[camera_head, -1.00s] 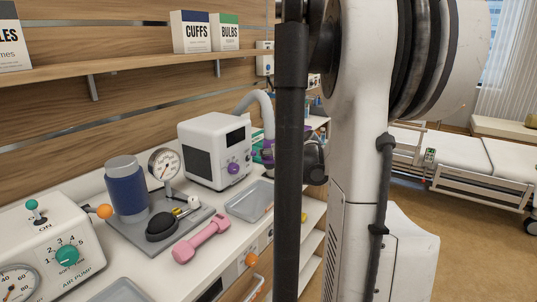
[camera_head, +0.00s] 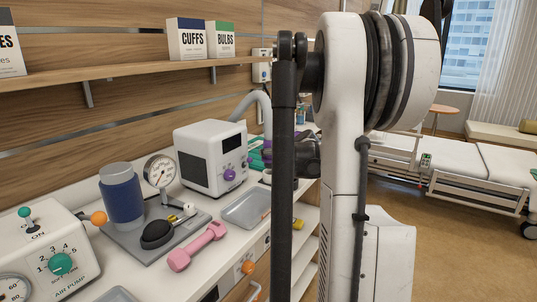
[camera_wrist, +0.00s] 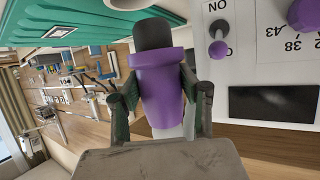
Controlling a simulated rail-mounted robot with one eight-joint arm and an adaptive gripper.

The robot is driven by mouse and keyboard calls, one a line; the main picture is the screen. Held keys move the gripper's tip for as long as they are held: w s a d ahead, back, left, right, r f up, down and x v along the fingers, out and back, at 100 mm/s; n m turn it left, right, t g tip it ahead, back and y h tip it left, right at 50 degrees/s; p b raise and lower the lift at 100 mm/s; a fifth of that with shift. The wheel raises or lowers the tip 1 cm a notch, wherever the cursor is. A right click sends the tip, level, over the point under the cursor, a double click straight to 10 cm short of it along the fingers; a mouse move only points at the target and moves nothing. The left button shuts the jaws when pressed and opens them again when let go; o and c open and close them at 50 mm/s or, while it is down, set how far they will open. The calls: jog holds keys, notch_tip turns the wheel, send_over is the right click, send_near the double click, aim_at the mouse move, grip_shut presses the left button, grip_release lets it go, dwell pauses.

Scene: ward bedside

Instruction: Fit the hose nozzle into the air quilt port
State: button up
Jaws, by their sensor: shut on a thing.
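The hose nozzle is purple with a dark tip (camera_wrist: 155,36) and sits between the two fingers of my gripper (camera_wrist: 163,98) in the wrist view. My gripper is shut on the nozzle's purple collar (camera_wrist: 163,85). In the head view my gripper is mostly hidden behind my arm. The grey hose (camera_head: 262,103) arches from behind the white warmer unit (camera_head: 211,158). A ridged teal-green thing, seemingly the air quilt (camera_wrist: 75,22), lies beyond the nozzle tip. I cannot make out its port, nor whether the tip touches it.
The warmer's panel (camera_wrist: 270,55), with purple controls, is close beside the nozzle in the wrist view. The counter holds a grey tray (camera_head: 246,209), a pink dumbbell (camera_head: 197,246), a gauge stand (camera_head: 158,225) and an air pump (camera_head: 45,252). A bed (camera_head: 450,165) stands at right.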

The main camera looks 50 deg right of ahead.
jog(key=shift+w+d, duration=0.3)
jog(key=shift+d, duration=0.3)
jog(key=shift+w+d, duration=0.25)
jog(key=shift+d, duration=0.3)
jog(key=shift+f, duration=0.1)
jog(key=shift+f+b, duration=0.8)
jog(key=shift+f, duration=0.2)
jog(key=shift+f+b, duration=1.35)
jog(key=shift+f, duration=0.65)
jog(key=o, duration=1.2)
jog(key=v, duration=1.2)
jog(key=shift+r, duration=0.1)
